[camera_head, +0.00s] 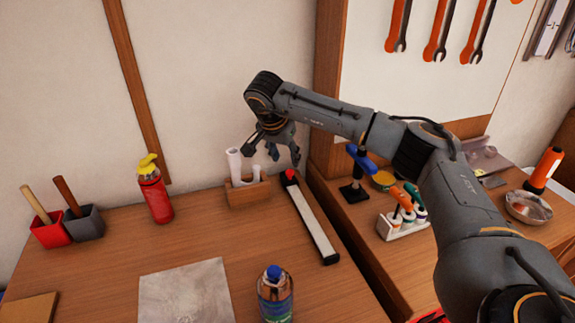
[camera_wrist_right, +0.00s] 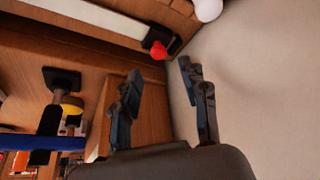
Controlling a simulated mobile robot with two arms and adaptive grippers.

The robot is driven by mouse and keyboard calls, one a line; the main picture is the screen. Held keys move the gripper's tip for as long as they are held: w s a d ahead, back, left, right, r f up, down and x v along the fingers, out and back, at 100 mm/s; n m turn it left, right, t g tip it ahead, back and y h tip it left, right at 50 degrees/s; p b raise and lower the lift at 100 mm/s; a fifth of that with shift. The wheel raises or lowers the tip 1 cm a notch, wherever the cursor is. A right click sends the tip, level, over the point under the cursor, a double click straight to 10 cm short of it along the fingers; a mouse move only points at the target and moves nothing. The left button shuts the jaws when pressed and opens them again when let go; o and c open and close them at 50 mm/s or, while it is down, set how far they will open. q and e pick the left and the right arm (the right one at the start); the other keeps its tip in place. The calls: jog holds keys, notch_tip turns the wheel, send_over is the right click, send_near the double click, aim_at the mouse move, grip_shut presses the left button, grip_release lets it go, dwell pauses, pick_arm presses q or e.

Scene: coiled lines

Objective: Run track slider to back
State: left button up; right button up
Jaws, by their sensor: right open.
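The track (camera_head: 313,222) is a pale bar with dark ends, lying front to back on the wooden table. Its red slider knob (camera_head: 289,174) stands at the far, wall-side end. In the wrist view the red knob (camera_wrist_right: 158,50) shows against the dark end of the track (camera_wrist_right: 95,15). My right gripper (camera_head: 284,158) is open and empty, just above and behind the knob, close to the wall. In the wrist view its fingers (camera_wrist_right: 160,74) are apart with nothing between them, and the knob lies beyond them. My left gripper is not in view.
A wooden holder (camera_head: 248,193) with white tubes stands just left of the track's far end. A blue-capped bottle (camera_head: 275,297) stands near the front. A red spray bottle (camera_head: 155,190) is further left. A blue-handled tool (camera_head: 355,180) and marker rack (camera_head: 403,222) stand right.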

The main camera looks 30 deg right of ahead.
jog(key=v, duration=0.6)
jog(key=shift+r, duration=0.15)
jog(key=shift+s+a, duration=0.1)
